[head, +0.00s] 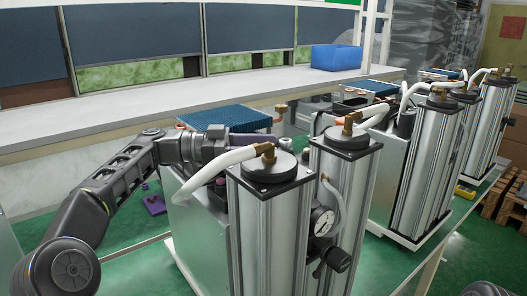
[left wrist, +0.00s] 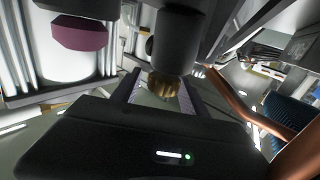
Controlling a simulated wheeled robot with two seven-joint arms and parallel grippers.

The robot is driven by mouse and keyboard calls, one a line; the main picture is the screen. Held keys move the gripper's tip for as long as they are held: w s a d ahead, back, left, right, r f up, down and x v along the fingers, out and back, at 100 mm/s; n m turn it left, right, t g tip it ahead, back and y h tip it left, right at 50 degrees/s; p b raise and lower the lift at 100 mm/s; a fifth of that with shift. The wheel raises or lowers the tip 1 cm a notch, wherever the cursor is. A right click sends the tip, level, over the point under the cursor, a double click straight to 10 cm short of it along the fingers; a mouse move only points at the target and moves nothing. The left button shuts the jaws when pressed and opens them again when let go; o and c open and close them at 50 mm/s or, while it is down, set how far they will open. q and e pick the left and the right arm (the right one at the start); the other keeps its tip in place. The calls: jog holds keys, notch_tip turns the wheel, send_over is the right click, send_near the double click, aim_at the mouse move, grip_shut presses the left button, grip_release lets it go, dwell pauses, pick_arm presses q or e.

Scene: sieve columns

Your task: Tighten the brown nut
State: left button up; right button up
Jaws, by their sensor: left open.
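The brown nut (left wrist: 163,86) is a small ribbed brass-brown piece under a dark cylinder (left wrist: 175,40) in the left wrist view. My left gripper (left wrist: 160,94) is open, with one finger on each side of the nut; I cannot tell whether either finger touches it. In the head view my left gripper (head: 250,143) reaches in behind the nearest sieve column (head: 268,225), and its fingertips are partly hidden there. The nut cannot be made out in the head view. My right gripper is not in view.
A purple hexagonal nut (left wrist: 80,33) is at upper left in the left wrist view. A copper pipe (left wrist: 245,108) runs close on the right. White hoses (head: 215,170), a pressure gauge (head: 322,220) and a second column (head: 350,180) crowd the near unit.

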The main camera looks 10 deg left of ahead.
pick_arm(q)
notch_tip(320, 180, up, 9)
jog(key=p, duration=0.3)
jog(key=shift+f, duration=0.15)
